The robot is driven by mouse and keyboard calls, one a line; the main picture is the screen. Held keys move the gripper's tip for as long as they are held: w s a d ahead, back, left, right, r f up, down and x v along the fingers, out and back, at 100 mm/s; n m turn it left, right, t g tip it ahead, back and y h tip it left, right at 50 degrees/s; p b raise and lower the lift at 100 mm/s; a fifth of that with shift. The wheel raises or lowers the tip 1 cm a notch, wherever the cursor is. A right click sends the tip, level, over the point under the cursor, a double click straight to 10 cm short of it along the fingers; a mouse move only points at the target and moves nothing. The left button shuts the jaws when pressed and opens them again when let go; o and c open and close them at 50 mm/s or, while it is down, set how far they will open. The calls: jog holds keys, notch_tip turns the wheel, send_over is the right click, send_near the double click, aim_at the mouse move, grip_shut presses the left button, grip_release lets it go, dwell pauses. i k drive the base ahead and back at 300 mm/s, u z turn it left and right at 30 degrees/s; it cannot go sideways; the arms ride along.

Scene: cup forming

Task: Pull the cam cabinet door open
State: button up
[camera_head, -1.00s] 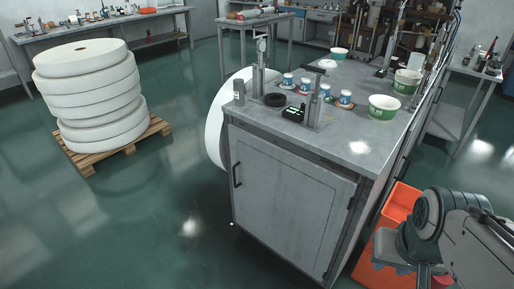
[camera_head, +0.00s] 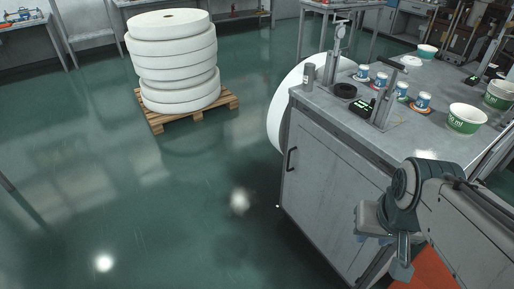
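The cam cabinet is the grey metal cabinet under the worktop, and its door (camera_head: 329,196) is shut in the front face. A dark upright bar handle (camera_head: 291,160) is on the door's left side. My arm comes in from the right edge and covers the right part of the door. My gripper (camera_head: 398,262) hangs at the arm's end, at the lower right of the handle and well apart from it. Its fingers are small and partly hidden, so I cannot tell whether they are open.
The worktop (camera_head: 405,137) carries several small cups, a black ring and larger green-white tubs. A white roll (camera_head: 283,112) stands against the cabinet's left side. White reels on a wooden pallet (camera_head: 161,120) stand back left. An orange bin (camera_head: 433,272) is at lower right. The floor before the door is clear.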

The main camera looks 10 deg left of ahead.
aim_at(326, 178)
jog(key=u, duration=1.7)
jog(key=i, duration=1.35)
jog(key=z, duration=0.95)
